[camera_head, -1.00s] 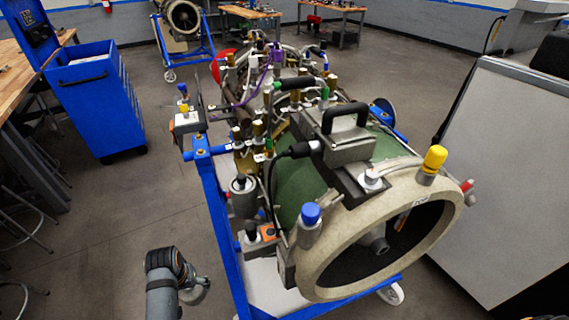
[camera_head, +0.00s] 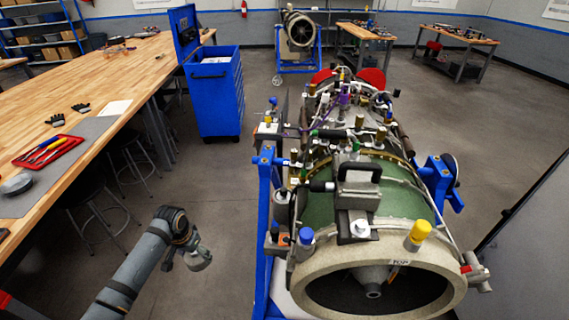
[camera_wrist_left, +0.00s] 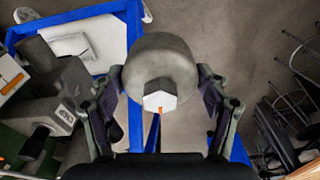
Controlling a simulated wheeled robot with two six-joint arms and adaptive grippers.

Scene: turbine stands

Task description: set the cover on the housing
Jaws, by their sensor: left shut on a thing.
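My left gripper (camera_head: 184,254) hangs over the floor left of the turbine stand. It is shut on the cover (camera_head: 198,260), a grey rounded piece. In the left wrist view the cover (camera_wrist_left: 160,62) sits between the two fingers (camera_wrist_left: 158,100), with a pale hexagonal part facing the camera. The turbine (camera_head: 400,198) rests on its blue stand (camera_head: 263,215), to the right of the gripper and apart from it. A dark grey cylindrical part (camera_head: 283,207) on its left side may be the housing; I cannot tell for sure. My right gripper is not in view.
A wooden workbench (camera_head: 95,75) with a red tool tray (camera_head: 46,151) runs along the left, stools beneath it. A blue tool cart (camera_head: 214,95) stands behind. A grey panel (camera_head: 530,240) is at the right. Floor between bench and stand is open.

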